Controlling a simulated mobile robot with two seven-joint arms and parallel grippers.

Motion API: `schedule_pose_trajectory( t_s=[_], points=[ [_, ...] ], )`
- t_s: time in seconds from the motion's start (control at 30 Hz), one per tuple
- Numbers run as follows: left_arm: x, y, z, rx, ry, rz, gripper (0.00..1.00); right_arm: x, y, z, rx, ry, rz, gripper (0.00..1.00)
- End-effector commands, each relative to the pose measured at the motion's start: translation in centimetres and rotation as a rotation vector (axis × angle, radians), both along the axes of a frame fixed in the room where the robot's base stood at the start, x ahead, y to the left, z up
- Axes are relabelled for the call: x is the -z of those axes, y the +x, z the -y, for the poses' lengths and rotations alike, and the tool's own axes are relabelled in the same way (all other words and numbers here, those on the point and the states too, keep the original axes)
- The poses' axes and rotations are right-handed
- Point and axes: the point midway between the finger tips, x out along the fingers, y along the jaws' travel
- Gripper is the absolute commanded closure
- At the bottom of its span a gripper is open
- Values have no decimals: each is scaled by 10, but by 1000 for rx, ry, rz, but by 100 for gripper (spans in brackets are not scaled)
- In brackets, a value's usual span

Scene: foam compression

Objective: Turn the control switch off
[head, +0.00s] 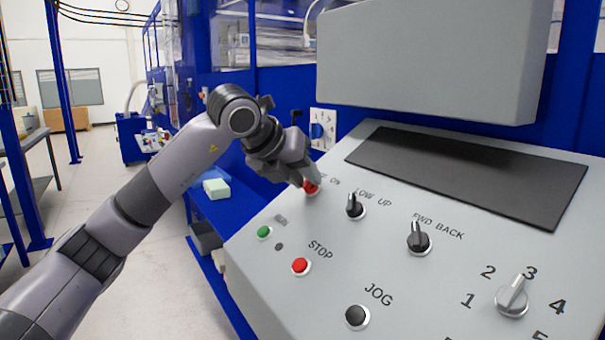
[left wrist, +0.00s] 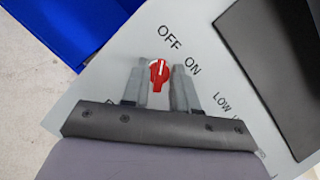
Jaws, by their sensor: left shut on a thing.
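The control switch (head: 311,187) is a red rotary knob at the upper left of the grey control panel (head: 258,290). In the left wrist view the red switch (left wrist: 158,72) sits below the printed words OFF and ON, its white pointer line nearly upright in the picture. My left gripper (head: 303,180) is at the switch, and in the left wrist view its two fingers (left wrist: 160,86) stand on either side of the knob, shut on it. In the head view the gripper hides part of the knob and the OFF label. My right gripper is not in view.
To the right on the panel are a LOW UP switch (head: 355,206), a FWD BACK switch (head: 418,238) and a numbered dial (head: 512,297). Below are a green button (head: 264,232), a red STOP button (head: 301,265) and a black JOG button (head: 357,316). A grey box overhangs the back.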

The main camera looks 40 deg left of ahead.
Motion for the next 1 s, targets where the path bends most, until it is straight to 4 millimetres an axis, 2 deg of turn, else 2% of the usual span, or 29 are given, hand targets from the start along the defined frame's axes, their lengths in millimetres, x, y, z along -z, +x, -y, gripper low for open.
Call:
schedule_pose_trajectory(
  t_s=[0.67,0.7,1.0],
  points=[
    [1,0,1,-54,-32,-18,100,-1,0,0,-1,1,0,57],
    [1,0,1,-54,-32,-18,66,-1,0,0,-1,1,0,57],
    [0,-1,0,-54,-31,-15,64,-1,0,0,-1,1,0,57]
  ],
)
